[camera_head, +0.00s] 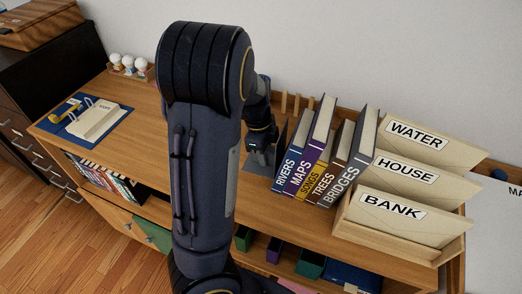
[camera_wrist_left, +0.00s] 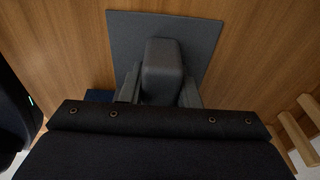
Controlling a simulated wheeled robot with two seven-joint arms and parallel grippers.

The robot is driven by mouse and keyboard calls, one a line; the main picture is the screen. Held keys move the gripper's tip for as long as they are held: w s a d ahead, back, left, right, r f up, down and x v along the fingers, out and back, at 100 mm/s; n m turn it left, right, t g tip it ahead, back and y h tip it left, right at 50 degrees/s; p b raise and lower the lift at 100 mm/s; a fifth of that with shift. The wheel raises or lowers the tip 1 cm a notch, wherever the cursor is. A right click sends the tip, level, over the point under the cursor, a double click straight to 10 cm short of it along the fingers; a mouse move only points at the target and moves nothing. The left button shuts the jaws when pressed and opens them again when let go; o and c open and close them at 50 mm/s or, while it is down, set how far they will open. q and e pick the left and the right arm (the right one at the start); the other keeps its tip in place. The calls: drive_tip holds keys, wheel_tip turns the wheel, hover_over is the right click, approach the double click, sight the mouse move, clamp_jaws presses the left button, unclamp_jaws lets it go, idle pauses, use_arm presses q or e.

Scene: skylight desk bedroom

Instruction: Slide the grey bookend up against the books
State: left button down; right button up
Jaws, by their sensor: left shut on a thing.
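The grey bookend (camera_head: 258,168) stands on the wooden desk top left of the books, partly hidden by my left arm. In the left wrist view its flat grey plate (camera_wrist_left: 205,40) shows around the gripper. My left gripper (camera_head: 261,152) is shut on the bookend; its fingers also show in the left wrist view (camera_wrist_left: 160,88). The books, RIVERS (camera_head: 291,157), MAPS (camera_head: 308,158), SONGS (camera_head: 315,182), TREES (camera_head: 331,172) and BRIDGES (camera_head: 353,160), stand in a row and lean. The bookend is close to RIVERS; I cannot tell whether they touch. My right gripper is not in view.
A wooden file box (camera_head: 392,240) labelled WATER, HOUSE and BANK stands right of the books. Wooden pegs (camera_head: 296,104) rise behind. A blue mat (camera_head: 78,132) and small egg-like figures (camera_head: 128,63) lie far left. Shelves are below the desk top.

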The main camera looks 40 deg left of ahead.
sight(271, 149)
use_arm(q)
drive_tip(key=shift+w+d, duration=0.15)
drive_tip(key=shift+d, duration=0.35)
drive_tip(key=shift+w+d, duration=0.15)
drive_tip(key=shift+d, duration=0.35)
drive_tip(key=c, duration=1)
unclamp_jaws()
drive_tip(key=shift+d, duration=0.1)
drive_tip(key=r, duration=0.2)
drive_tip(key=a+r, duration=0.1)
drive_tip(key=r, duration=0.4)
drive_tip(key=shift+s+a+r+p, duration=0.15)
drive_tip(key=shift+s+r+p, duration=0.05)
drive_tip(key=shift+r+p, duration=0.2)
